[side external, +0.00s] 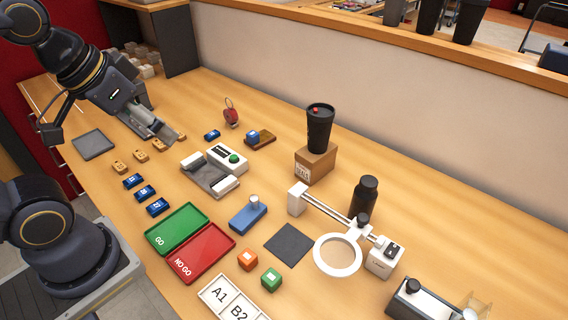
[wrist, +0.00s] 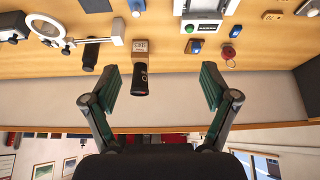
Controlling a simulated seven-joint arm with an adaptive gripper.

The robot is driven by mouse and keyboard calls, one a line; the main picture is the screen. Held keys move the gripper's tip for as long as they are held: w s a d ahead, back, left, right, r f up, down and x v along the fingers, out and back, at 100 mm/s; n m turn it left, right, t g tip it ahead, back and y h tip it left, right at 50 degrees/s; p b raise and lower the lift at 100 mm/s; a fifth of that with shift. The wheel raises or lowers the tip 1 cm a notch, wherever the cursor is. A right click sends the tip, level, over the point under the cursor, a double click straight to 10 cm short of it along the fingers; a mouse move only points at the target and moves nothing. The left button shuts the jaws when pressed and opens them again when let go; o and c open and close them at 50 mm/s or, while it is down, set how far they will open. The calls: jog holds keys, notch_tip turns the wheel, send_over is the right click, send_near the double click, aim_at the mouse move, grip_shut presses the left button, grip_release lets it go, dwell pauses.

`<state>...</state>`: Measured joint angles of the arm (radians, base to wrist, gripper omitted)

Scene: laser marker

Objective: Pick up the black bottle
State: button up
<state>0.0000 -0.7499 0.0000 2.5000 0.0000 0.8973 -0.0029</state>
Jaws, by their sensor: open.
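A black bottle (side external: 364,197) with a rounded cap stands upright on the table, behind the ring magnifier's rail. It also shows in the wrist view (wrist: 91,53), at the upper left. A black tumbler (side external: 320,130) stands upright on a brown cardboard box (side external: 316,164) behind and left of the bottle; the tumbler is also in the wrist view (wrist: 140,79). My gripper (side external: 170,135) is at the left of the table in the side view, well away from both. In the wrist view its green-padded fingers (wrist: 162,88) are spread wide with nothing held between them.
The white ring magnifier (side external: 337,256) stands close in front of the bottle. Green and red trays (side external: 203,252), a white device (side external: 228,158), a red tag (side external: 231,114) and several small blocks cover the table. A low wall (side external: 400,100) runs behind. Table right of the bottle is clear.

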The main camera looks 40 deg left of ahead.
jog(key=w+r+t, duration=0.1)
jog(key=w+r, duration=0.3)
jog(key=m+g+h, duration=0.2)
jog(key=m+g, duration=0.1)
jog(key=m, duration=0.2)
send_over(360, 189)
jog(key=s+a, duration=0.2)
jog(key=s, duration=0.2)
notch_tip(360, 189, down, 13)
jog(key=x, duration=0.9)
jog(key=shift+w+d+f, duration=0.1)
jog(key=shift+w+f, duration=0.15)
jog(key=shift+f, duration=0.1)
jog(key=shift+t, duration=0.3)
jog(key=shift+x, duration=3)
jog(key=shift+w+r, duration=0.1)
jog(key=shift+w, duration=0.05)
jog(key=c, duration=1.3)
jog(key=shift+c, duration=0.2)
